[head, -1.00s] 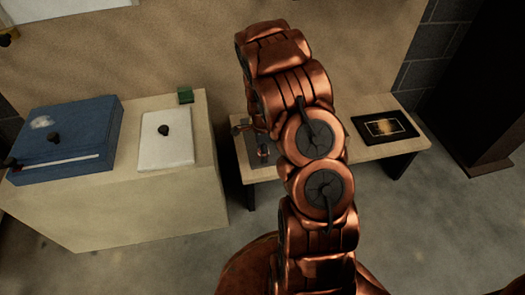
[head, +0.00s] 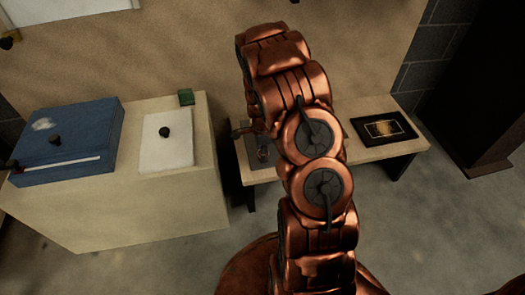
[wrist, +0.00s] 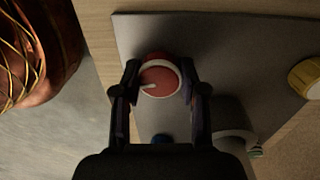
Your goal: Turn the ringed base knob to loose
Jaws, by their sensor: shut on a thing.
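A red round knob (wrist: 160,80) with a white ring around its base and a white pointer mark sits on a grey plate (wrist: 205,45) in the wrist view. Its mark points to the left and slightly down. My gripper (wrist: 160,75) has one finger on each side of the knob and is shut on it. In the head view my arm hides the knob and most of the plate. I cannot read any loose or tight marking.
A black framed panel (head: 384,128) lies at the bench's right. A blue case (head: 75,125) and white box (head: 166,150) stand left.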

